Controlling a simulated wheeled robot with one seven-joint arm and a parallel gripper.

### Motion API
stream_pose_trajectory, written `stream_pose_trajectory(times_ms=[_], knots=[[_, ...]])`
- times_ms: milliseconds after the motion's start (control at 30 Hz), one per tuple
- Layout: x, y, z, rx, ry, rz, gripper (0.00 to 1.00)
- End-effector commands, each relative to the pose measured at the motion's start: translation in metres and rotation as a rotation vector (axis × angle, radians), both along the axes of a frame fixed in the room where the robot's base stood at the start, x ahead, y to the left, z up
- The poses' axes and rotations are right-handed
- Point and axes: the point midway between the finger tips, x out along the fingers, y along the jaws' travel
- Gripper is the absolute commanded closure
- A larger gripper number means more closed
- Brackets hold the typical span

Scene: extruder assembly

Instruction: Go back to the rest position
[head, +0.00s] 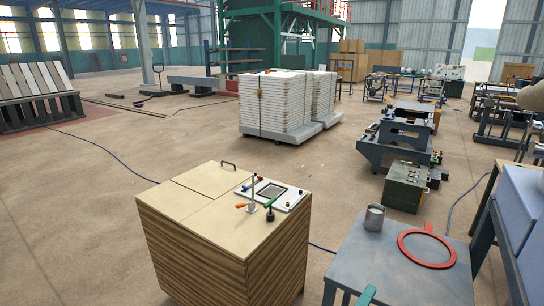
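My gripper is not in view in the head view. A wooden cabinet (185,215) stands in the front middle. On its top is a light panel (289,194) with a dark square opening (270,192), an upright metal post, an orange-handled lever (241,206) and a dark green-handled lever (273,202). A grey table (385,262) stands to its right. On it are a metal cup (374,217), upright, and a red ring with a tab (427,249), lying flat and apart from the cup.
A teal piece (366,296) shows at the table's front edge. A blue-grey box (522,215) fills the right edge. Behind stand a green machine box (404,186) and a pallet of white stacks (272,105). Floor left of the cabinet is open, crossed by a cable.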

Motion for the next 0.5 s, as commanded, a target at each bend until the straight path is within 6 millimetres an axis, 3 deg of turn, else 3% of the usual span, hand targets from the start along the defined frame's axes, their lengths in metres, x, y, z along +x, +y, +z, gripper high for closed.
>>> stream_pose_trajectory(times_ms=[267, 500], knots=[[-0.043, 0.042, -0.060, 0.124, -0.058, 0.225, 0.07], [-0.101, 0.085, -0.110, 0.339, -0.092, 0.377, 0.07]])
